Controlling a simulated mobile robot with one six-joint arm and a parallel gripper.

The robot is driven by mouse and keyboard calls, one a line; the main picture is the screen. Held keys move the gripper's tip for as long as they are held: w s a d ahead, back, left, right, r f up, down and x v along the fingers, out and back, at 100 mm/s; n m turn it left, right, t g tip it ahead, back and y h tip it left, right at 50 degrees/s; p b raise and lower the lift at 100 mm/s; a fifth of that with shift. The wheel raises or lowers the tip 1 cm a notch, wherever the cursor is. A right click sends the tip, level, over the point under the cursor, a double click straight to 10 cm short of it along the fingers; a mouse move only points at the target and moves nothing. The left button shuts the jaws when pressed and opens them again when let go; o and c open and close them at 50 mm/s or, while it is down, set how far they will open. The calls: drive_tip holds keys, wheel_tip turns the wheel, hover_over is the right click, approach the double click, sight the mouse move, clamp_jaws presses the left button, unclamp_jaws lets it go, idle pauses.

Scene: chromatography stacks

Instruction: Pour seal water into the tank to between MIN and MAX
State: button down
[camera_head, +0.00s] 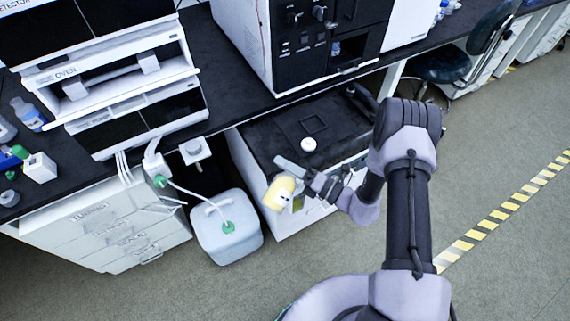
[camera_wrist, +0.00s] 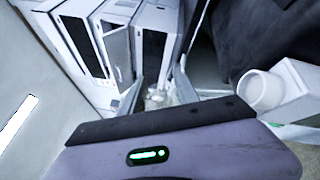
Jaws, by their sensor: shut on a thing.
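My gripper (camera_head: 291,177) is shut on a pale yellow bottle (camera_head: 279,193), held at the front edge of a low white unit with a black top (camera_head: 262,133). The bottle looks tilted; its mouth and water level cannot be made out. A small round white cap or opening (camera_head: 308,144) sits on the black top, behind and right of the bottle. I cannot tell whether this unit is the tank, and no MIN or MAX marks are readable. In the wrist view, my gripper (camera_wrist: 160,92) shows only part of a pale thing between the fingers.
A translucent jug (camera_head: 233,248) with a green cap and a hose stands on the floor left of the unit. The dark bench (camera_head: 225,75) with instruments overhangs behind. A white cylindrical part (camera_wrist: 262,90) is close on the right in the wrist view. The floor at right is open.

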idle(0.3)
drive_tip(key=shift+w+d+f+m+b, duration=0.15)
drive_tip(key=shift+f+m+b, duration=0.2)
drive_tip(key=shift+f+m, duration=0.25)
drive_tip(key=shift+w+d+f+m+b, duration=0.1)
drive_tip(key=shift+w+f+m+b, duration=0.15)
drive_tip(key=shift+f+m+b, duration=0.6)
drive_tip(key=shift+f+m, duration=0.1)
drive_tip(key=shift+m, duration=0.25)
idle(1.2)
idle(1.7)
